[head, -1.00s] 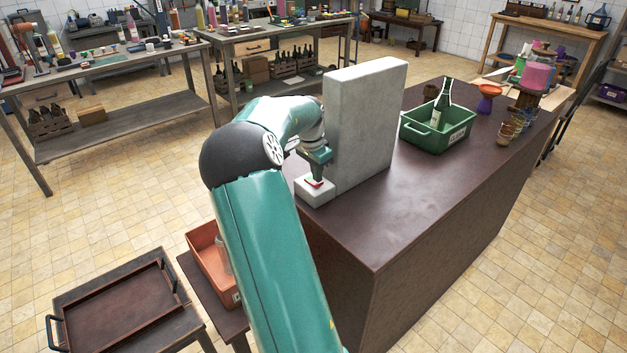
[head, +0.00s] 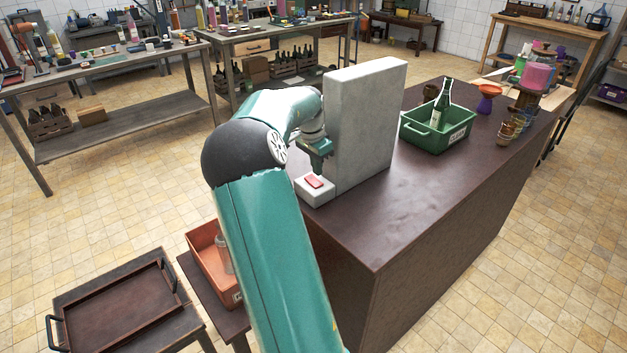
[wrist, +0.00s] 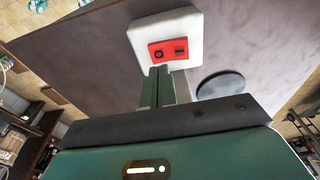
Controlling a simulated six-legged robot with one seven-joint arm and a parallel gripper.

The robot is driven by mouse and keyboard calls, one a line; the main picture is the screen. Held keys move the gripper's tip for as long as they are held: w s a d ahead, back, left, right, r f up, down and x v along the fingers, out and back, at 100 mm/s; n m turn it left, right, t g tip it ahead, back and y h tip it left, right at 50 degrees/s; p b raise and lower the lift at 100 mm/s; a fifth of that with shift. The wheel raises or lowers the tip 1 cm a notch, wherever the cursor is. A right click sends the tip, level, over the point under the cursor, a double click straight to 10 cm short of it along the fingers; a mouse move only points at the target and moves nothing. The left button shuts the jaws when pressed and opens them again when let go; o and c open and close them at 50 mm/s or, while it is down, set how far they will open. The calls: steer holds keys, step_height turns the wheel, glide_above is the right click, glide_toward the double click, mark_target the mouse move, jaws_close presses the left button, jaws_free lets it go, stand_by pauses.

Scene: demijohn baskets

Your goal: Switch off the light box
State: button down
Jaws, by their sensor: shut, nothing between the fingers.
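The light box (head: 362,130) is a tall grey slab standing upright on the dark counter; the face I see looks plain and unlit. A small white switch block (head: 317,195) sits at its near left foot with a red rocker switch (head: 314,181) on top. In the wrist view the red rocker (wrist: 168,50) shows a ring mark and a bar mark on the white block (wrist: 190,24). My gripper (head: 316,168) is just above the rocker, apart from it. In the wrist view its fingers (wrist: 158,72) are together and empty, pointing at the block.
A green crate (head: 437,138) with a bottle (head: 441,105) stands right of the slab. Cups (head: 512,128) and a purple-orange stand (head: 488,96) are farther right. The counter's front right is clear. An orange crate (head: 208,262) and a brown tray (head: 120,312) lie low at left.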

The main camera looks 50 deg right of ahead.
mark_target(315, 184)
steer(key=shift+r, duration=1.95)
steer(key=s+a+r+n+t+y, duration=0.1)
steer(key=a+r+n, duration=0.25)
steer(key=a, duration=0.65)
steer(key=a+r+n+t+y, duration=0.15)
steer(key=a+n, duration=0.25)
steer(key=a, duration=0.6)
steer(key=s+a+r+n+t, duration=0.1)
steer(key=a+r+n+t, duration=0.2)
steer(key=a, duration=0.8)
steer(key=s+a+f+n, duration=0.1)
steer(key=s+a+n, duration=0.9)
steer(key=a, duration=0.7)
steer(key=shift+s+a+h, duration=0.3)
steer(key=shift+s+h, duration=0.05)
steer(key=shift+s, duration=0.7)
steer(key=shift+f+t, duration=0.1)
steer(key=shift+t, duration=0.15)
